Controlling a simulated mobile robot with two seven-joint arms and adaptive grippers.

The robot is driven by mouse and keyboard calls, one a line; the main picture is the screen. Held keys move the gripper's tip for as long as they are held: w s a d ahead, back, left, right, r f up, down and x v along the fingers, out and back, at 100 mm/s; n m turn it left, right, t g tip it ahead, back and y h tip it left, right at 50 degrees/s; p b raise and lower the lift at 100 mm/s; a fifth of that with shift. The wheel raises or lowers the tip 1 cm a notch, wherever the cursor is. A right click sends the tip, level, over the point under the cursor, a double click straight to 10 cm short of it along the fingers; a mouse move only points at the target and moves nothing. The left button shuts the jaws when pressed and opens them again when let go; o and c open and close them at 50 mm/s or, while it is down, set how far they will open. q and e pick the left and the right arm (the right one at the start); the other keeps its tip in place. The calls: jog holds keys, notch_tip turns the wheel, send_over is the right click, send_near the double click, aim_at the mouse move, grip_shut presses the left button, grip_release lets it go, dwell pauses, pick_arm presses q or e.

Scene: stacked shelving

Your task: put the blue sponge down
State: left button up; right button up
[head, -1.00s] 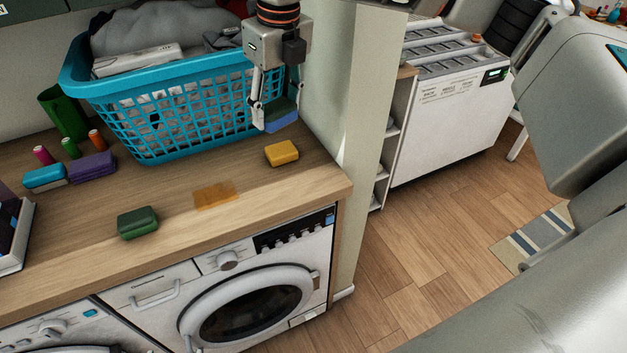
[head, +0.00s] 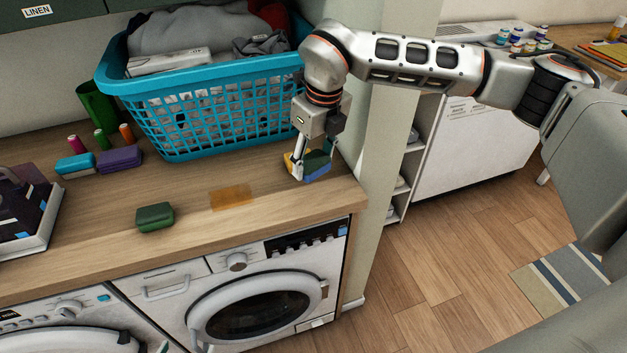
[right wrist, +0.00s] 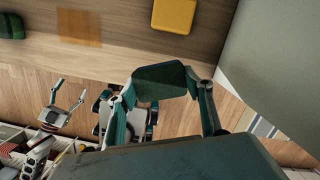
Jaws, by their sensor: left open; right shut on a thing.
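The blue sponge (head: 317,174), with a dark green top layer, is held in my right gripper (head: 308,166) over the right end of the wooden counter (head: 185,185). I cannot tell whether it touches the wood. In the right wrist view its dark green face (right wrist: 160,82) sits between the fingers. My left gripper shows in the right wrist view (right wrist: 68,96), low and away from the counter, with its fingers apart and empty.
A yellow sponge (head: 289,164) is partly hidden behind the right gripper; the right wrist view shows it clearly (right wrist: 173,14). An orange patch (head: 231,197) and a green sponge (head: 155,216) lie leftward. A blue laundry basket (head: 190,110) stands behind. A wall (head: 375,180) borders the right.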

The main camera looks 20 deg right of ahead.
aim_at(315, 161)
notch_tip(315, 161, down, 3)
jog(key=shift+f, duration=0.1)
notch_tip(315, 161, down, 4)
jog(key=shift+r+p, duration=0.2)
jog(key=shift+p, duration=0.25)
pick_arm(q)
jog(key=shift+s+a+f, duration=0.35)
jog(key=shift+s+a, duration=0.05)
pick_arm(e)
jog(key=shift+f, duration=0.3)
jog(key=shift+f, duration=0.15)
jog(key=o, duration=1)
jog(key=shift+c, duration=0.2)
pick_arm(q)
jog(key=shift+w+r, duration=0.15)
jog(key=shift+r, duration=0.1)
